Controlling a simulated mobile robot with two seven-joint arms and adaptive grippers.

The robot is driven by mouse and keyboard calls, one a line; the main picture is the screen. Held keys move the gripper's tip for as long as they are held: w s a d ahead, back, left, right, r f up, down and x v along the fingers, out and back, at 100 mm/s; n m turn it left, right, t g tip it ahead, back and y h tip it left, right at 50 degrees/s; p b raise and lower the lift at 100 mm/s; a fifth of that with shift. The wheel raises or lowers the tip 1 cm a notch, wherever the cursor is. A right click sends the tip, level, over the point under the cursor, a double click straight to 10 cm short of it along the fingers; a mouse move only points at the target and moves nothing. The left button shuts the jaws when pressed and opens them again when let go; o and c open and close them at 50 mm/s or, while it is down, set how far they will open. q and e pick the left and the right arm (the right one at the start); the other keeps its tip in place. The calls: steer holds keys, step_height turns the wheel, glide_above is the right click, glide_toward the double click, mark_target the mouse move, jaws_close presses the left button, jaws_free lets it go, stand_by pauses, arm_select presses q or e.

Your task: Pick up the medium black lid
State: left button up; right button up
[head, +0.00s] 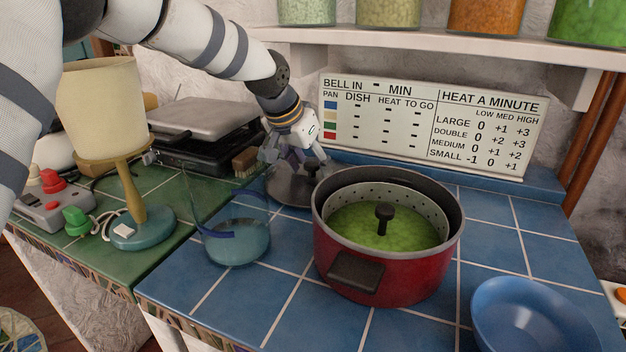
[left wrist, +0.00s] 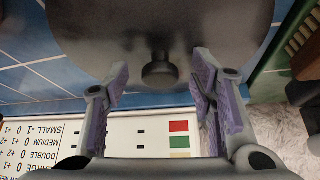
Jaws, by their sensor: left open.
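The black lid (head: 290,190) lies on the blue tiles behind and left of the red pot, partly hidden by the pot and my gripper. Its dark round knob (left wrist: 160,72) shows in the left wrist view below the wide lid disc (left wrist: 160,28). My left gripper (head: 294,157) is at the lid, near its knob. In the left wrist view the purple-padded fingers (left wrist: 162,80) are spread, with the knob between their tips and a gap on each side. My right gripper is not in view.
A red pot (head: 385,274) with a perforated insert, green inside and a black knob stands to the right. A clear glass jug (head: 237,240) stands close on the left. A blue bowl (head: 530,325) is at front right. A lamp (head: 143,236) and a grill (head: 200,150) are left.

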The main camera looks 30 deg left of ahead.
arm_select(q)
steer(key=shift+c, duration=0.6)
steer(key=shift+r, duration=0.1)
jaws_close()
